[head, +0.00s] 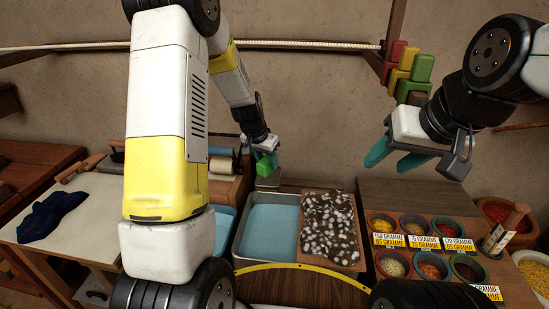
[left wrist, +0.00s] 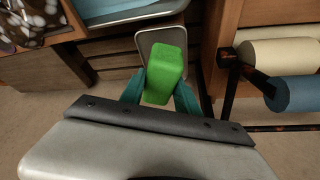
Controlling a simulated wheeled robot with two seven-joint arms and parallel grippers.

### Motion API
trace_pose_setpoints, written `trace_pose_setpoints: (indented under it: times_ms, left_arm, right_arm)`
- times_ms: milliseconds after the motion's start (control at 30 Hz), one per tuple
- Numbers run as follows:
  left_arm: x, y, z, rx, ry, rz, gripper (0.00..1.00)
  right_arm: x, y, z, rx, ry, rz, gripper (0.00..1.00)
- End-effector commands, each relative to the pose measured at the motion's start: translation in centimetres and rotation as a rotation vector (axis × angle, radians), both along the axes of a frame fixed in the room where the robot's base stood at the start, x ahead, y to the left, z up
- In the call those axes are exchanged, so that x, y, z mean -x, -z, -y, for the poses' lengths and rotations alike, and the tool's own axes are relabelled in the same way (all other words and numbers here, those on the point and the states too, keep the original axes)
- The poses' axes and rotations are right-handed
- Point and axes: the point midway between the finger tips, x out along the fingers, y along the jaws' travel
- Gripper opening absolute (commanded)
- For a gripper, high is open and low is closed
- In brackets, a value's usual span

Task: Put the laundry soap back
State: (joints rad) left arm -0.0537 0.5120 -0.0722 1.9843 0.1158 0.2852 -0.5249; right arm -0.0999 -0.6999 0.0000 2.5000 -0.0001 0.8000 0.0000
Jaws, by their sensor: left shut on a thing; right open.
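The laundry soap appears to be the green bar (head: 266,167), held between the fingers of my left gripper (head: 265,147). In the left wrist view, the green bar (left wrist: 165,68) sits between the teal fingers of my left gripper (left wrist: 160,95). A small grey dish (head: 268,182) is under the bar; in the left wrist view the dish (left wrist: 146,40) shows behind it, partly hidden. I cannot tell whether bar and dish touch. My right gripper (head: 396,155) is open and empty, above the right-hand counter.
A blue-lined basin (head: 270,232) and a tray of speckled dark cloth (head: 329,229) lie in front of the dish. Spice bowls (head: 392,264) stand on the right counter. Red, yellow and green blocks (head: 405,72) are stacked by the wall. Rolls (left wrist: 280,55) are beside my left gripper.

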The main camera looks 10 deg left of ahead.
Motion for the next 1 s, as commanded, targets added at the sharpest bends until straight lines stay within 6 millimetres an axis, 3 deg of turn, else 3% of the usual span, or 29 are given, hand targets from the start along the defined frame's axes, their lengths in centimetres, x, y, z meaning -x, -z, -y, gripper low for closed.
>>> trace_pose_setpoints:
  times_ms: [200,433,767,800,900,1000]
  left_arm:
    - [-1.5,0.3,0.1,-0.001,0.001,-0.001,0.00]
    - [-1.3,3.6,0.1,-0.001,0.002,-0.002,0.00]
    - [-1.3,3.9,0.1,0.000,0.001,0.000,0.00]
    - [-1.3,3.9,0.0,0.000,0.001,0.000,0.40]
    - [-1.3,3.9,0.0,0.000,0.001,0.000,0.60]
    - [-1.3,3.9,0.1,0.000,0.001,0.000,0.60]
  right_arm:
    - [0.0,0.0,0.0,0.000,0.000,0.000,0.49]
    - [0.0,0.0,0.0,0.000,0.000,0.000,0.49]
    - [0.0,0.0,0.0,0.000,0.000,0.000,0.49]
    - [0.0,0.0,0.0,0.000,0.000,0.000,0.49]
    - [0.0,0.0,0.0,0.000,0.000,0.000,0.49]
    - [0.0,0.0,0.0,0.000,0.000,0.000,0.49]
